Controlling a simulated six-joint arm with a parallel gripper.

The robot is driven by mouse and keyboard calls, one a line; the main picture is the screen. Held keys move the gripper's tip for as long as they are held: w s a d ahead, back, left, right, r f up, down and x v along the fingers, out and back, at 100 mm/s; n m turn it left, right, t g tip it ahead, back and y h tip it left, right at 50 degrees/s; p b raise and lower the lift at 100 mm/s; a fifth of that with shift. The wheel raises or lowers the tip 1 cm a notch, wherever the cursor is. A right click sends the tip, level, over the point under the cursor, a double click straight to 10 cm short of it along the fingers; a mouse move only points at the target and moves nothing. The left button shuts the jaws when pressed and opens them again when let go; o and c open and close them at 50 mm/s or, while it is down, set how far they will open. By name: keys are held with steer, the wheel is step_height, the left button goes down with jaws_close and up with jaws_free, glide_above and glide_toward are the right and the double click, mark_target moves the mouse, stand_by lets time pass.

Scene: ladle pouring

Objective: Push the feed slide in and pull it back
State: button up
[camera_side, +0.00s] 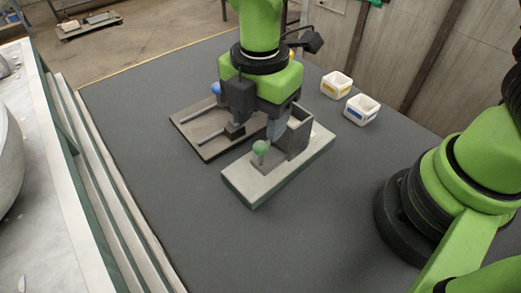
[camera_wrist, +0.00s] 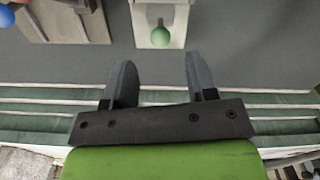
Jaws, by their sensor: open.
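A light grey block (camera_side: 256,187) stands on the dark table, with an upright open-topped housing (camera_side: 299,132) on it. A green ball knob (camera_side: 260,147) stands up from a channel in this block. In the wrist view the green knob (camera_wrist: 160,37) is at the top centre, in line with the gap between my fingers. My gripper (camera_side: 258,120) is open and points down above the fixtures, behind the knob in the side view. In the wrist view the open gripper (camera_wrist: 160,70) shows nothing between its fingers. It hides part of the block's channel in the side view.
A brown-grey board (camera_side: 190,120) with rails and a blue knob (camera_side: 215,88) lies left of the block. Two small white bins, yellow-marked (camera_side: 336,85) and blue-marked (camera_side: 361,109), stand behind right. The front of the table (camera_side: 300,235) is clear.

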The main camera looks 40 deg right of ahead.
mark_target(260, 143)
step_height(260, 143, down, 9)
steer(key=shift+r, duration=0.2)
